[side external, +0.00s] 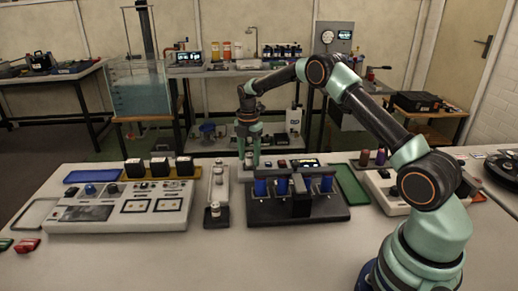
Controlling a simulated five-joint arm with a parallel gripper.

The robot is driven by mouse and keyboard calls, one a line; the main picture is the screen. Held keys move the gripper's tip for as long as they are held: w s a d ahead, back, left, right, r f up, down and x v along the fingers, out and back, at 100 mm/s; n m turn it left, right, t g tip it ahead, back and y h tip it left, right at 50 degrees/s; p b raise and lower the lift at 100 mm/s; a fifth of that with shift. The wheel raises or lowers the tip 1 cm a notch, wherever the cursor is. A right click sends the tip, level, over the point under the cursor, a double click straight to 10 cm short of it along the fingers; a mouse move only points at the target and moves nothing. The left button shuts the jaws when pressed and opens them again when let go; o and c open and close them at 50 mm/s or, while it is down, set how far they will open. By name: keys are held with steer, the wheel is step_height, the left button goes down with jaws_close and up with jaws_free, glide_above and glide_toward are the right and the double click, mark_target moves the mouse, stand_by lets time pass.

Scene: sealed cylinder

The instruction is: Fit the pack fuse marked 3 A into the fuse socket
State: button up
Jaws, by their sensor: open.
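My gripper (250,162) points down behind the dark rack with the blue cylinders. Its jaws are open, and it is too small to see clearly what lies between them. A small white cylinder (215,208) stands upright on a dark block at the front of a narrow light tray, left of the rack. I cannot tell if it is a fuse. Small dark and red items (282,163) sit on a grey unit with a lit display (306,163), behind the rack. No 3 A marking is readable, and I cannot tell which part is the fuse socket.
A dark rack (325,212) holding several blue cylinders stands in front of my gripper. A white control panel (75,213) is at left, with black blocks (159,167) behind it. A green tray (351,185) lies right. The front table (150,265) is mostly clear.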

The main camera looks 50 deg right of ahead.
mark_target(249, 155)
steer(key=s+a+r+m+t, duration=0.1)
steer(key=s+a+r+m, duration=0.1)
steer(key=r, duration=0.8)
steer(key=s+a+r+m, duration=0.2)
steer(key=r, duration=0.8)
steer(key=s+a+m+t, duration=0.2)
steer(key=s+a+m, duration=0.3)
steer(key=s, duration=0.5)
steer(key=s+a+m+t, duration=0.2)
steer(key=s+a+m, duration=0.3)
steer(key=s+m, duration=0.5)
steer(key=shift+s+a+t, duration=0.15)
steer(key=shift+s+t, duration=0.15)
steer(key=shift+s, duration=0.1)
